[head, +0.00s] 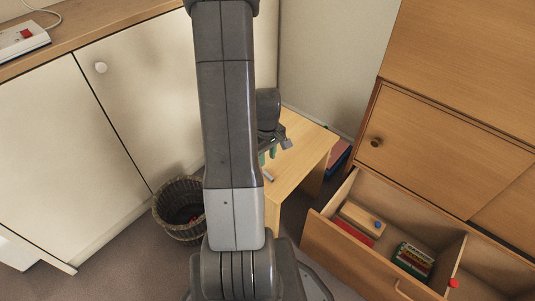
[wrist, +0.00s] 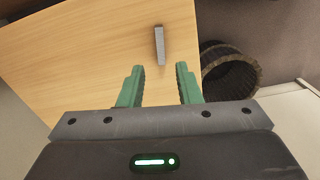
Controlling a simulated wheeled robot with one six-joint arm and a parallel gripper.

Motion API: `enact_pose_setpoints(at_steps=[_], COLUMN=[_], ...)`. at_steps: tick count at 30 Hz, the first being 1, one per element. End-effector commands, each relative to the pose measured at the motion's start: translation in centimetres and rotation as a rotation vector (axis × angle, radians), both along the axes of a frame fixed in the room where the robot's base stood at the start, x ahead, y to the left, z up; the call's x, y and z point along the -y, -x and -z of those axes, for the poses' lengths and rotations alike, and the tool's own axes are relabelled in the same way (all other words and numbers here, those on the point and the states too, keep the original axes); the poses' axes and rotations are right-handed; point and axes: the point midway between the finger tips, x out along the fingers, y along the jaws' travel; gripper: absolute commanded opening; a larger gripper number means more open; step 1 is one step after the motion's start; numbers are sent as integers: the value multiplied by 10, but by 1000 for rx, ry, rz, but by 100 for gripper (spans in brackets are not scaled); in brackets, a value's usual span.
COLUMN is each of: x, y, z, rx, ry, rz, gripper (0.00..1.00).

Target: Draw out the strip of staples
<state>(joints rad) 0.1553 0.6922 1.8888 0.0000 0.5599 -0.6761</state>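A thin grey bar that looks like the strip of staples (wrist: 159,45) lies on the small wooden table (wrist: 80,60). In the wrist view it is beyond my fingertips, in line with the gap between them. In the head view a small grey piece, likely the same strip (head: 268,176), shows on the table (head: 305,150) beside my arm. My gripper (wrist: 160,76) is open, its two green fingers apart with nothing between them. In the head view my gripper (head: 267,157) is over the table, partly hidden by my arm.
A wicker basket (head: 180,208) stands left of the table. An open drawer (head: 340,258) at the right holds a wooden box (head: 362,218) and a coloured pack (head: 413,260). White cabinets (head: 60,150) stand at the left. A red-buttoned device (head: 22,38) sits on top.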

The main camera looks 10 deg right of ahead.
Motion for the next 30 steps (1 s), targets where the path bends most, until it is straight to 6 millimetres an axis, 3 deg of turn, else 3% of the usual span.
enact_pose_setpoints(at_steps=[16,30], x=[0,0], y=[1,0], z=[67,76], rx=[-1,-1], ry=[0,0], rz=[0,0], gripper=[31,31])
